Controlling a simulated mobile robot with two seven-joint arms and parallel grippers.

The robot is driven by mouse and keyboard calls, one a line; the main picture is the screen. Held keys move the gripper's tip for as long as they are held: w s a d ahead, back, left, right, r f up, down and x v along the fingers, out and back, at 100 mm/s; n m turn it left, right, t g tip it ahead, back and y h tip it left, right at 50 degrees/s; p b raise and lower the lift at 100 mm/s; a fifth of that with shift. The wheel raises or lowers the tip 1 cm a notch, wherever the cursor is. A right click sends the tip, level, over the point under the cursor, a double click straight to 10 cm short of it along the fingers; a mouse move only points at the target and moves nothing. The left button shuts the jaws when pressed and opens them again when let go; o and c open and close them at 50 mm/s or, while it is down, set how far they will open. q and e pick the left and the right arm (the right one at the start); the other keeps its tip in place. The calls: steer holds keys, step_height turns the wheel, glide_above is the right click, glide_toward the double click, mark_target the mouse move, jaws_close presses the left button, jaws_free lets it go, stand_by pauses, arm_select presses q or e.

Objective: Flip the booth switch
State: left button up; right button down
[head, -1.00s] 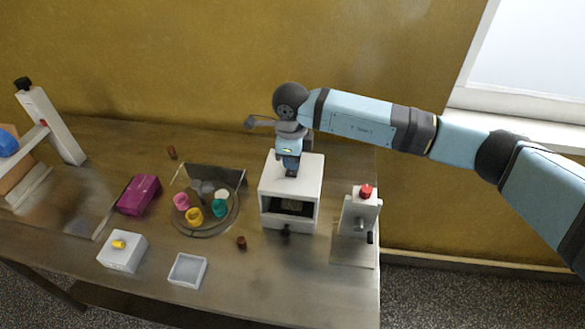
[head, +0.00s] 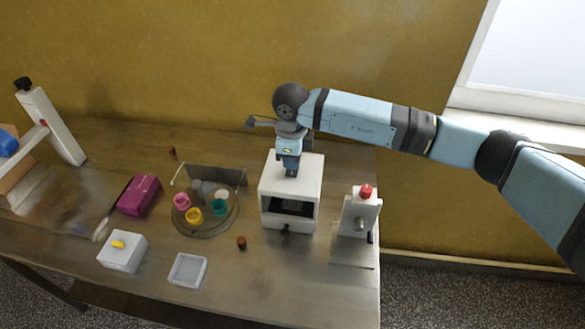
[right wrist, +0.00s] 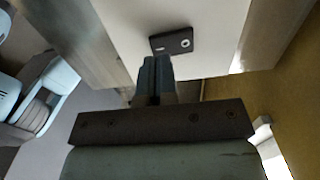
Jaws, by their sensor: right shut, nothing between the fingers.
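The booth (head: 305,190) is a white box on the table with a dark opening in its front. My right gripper (head: 290,173) points down at the booth's top, with its fingers together and empty. In the right wrist view, the fingertips (right wrist: 155,68) are close to a small dark switch plate (right wrist: 172,40) with a pale round spot, on the white top. I cannot tell whether they touch it. In the head view the gripper hides the switch. My left gripper is not in view.
Right of the booth stands a white stand with a red knob (head: 366,191). Left of it is a round tray (head: 208,231) with several coloured cups. A white box with a yellow knob (head: 119,244) and a small square dish (head: 187,270) lie near the front edge.

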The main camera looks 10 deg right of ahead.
mark_target(291, 173)
steer(key=shift+f+b, duration=1.1)
steer(key=shift+f, duration=0.2)
stand_by(0.4)
steer(key=shift+r, duration=0.15)
steer(key=shift+r+p, duration=1.2)
steer(key=shift+r, duration=2.2)
